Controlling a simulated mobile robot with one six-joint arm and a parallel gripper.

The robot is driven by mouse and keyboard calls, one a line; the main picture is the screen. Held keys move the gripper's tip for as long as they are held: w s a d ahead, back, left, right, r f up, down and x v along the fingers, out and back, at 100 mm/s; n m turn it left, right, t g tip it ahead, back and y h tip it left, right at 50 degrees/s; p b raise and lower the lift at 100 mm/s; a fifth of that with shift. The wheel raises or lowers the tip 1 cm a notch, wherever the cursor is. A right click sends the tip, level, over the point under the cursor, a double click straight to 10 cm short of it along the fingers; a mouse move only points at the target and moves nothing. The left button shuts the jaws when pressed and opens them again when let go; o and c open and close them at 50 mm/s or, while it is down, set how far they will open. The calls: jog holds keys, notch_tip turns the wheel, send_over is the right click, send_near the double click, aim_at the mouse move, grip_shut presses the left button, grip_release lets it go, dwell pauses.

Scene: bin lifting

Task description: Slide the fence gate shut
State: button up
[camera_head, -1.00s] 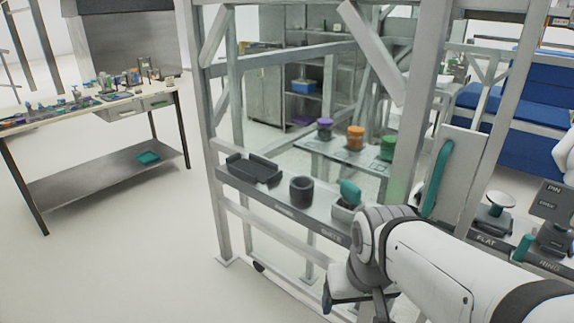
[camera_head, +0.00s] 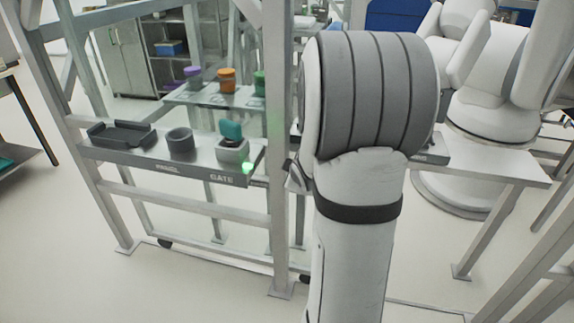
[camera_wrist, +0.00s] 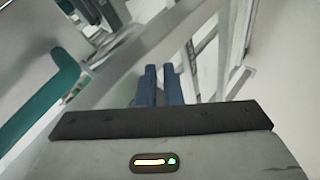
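In the wrist view a long teal handle (camera_wrist: 45,98) on a grey panel (camera_wrist: 28,30), which looks like the fence gate's, stands at the left. My gripper (camera_wrist: 159,70) shows two blue fingers close together with nothing between them. They are to the right of the handle and apart from it. In the head view my arm hides the gripper, the handle and most of the gate area. The fence frame's grey posts (camera_head: 281,215) stand left of my arm.
Colored jars stand behind. A bench (camera_head: 500,166) is at right.

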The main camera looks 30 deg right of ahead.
jog(key=d+f+n+t+b, duration=0.1)
jog(key=d+f, duration=0.2)
jog(key=w+d+f+n+t+b, duration=0.1)
jog(key=d+f+n, duration=0.1)
jog(key=d+f, duration=0.1)
jog(key=d+f+n+t+b, duration=0.1)
jog(key=d+f, duration=0.2)
jog(key=shift+w+d+f+n+t, duration=0.15)
jog(key=shift+w+f+n+t, duration=0.15)
jog(key=shift+w+f, duration=0.1)
grip_shut()
jog(key=s+d+f+n+t+y+b, duration=0.1)
jog(key=s+d+f+n+t+b, duration=0.25)
jog(key=d+f, duration=0.2)
jog(key=w+d, duration=0.3)
jog(key=w, duration=0.3)
jog(key=shift+d+f+t+y+p, duration=0.2)
jog(key=shift+f+t+y+p, duration=0.15)
jog(key=shift+f+t+y, duration=0.1)
jog(key=shift+f+n, duration=0.1)
jog(key=shift+n, duration=0.15)
